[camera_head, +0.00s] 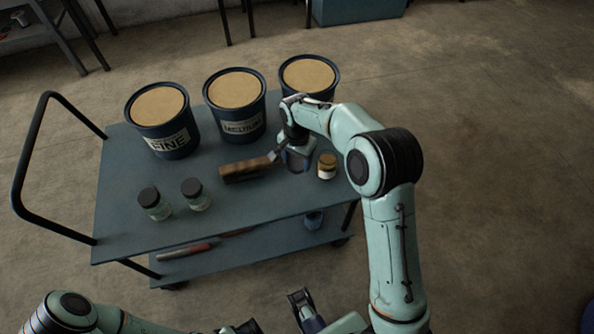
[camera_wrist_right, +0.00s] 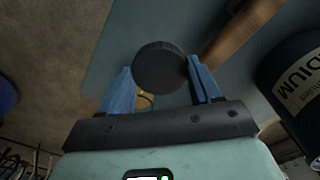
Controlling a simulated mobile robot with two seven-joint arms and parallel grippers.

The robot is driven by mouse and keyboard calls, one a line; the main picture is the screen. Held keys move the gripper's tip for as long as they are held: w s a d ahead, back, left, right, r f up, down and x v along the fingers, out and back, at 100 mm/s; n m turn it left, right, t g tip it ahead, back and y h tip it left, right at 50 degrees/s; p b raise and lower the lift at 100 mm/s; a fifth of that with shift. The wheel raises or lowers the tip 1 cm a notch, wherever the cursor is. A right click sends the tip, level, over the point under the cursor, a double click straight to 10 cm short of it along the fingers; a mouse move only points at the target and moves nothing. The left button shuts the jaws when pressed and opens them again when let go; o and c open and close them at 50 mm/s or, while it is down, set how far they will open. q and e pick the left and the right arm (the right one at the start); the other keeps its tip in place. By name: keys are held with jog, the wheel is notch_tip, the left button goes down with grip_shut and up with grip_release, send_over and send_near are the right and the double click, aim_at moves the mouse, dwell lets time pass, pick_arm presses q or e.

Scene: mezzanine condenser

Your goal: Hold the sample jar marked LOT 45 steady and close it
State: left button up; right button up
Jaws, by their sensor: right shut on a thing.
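A small jar (camera_head: 327,166) with a tan top and a pale label stands near the cart's right edge; its label is too small to read. My right gripper (camera_head: 297,158) is above the cart, just left of this jar. In the right wrist view its blue fingers (camera_wrist_right: 160,85) are shut on a round black lid (camera_wrist_right: 158,68). A yellowish patch (camera_wrist_right: 146,102) shows below the lid, partly hidden by the gripper. Two clear jars with black lids (camera_head: 154,204) (camera_head: 196,195) stand at the front left.
Three dark buckets of tan material (camera_head: 165,142) (camera_head: 235,126) (camera_head: 318,86) line the cart's back. The blue-grey cart top (camera_head: 260,207) is bare in front. A red-handled item (camera_head: 190,250) is on the lower shelf.

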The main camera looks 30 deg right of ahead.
aim_at(297, 162)
notch_tip(297, 162, up, 8)
jog(key=shift+f+p, duration=0.2)
jog(key=shift+p, duration=0.2)
pick_arm(q)
jog(key=shift+s+r, duration=0.15)
jog(key=shift+r, duration=0.25)
jog(key=shift+o, duration=0.3)
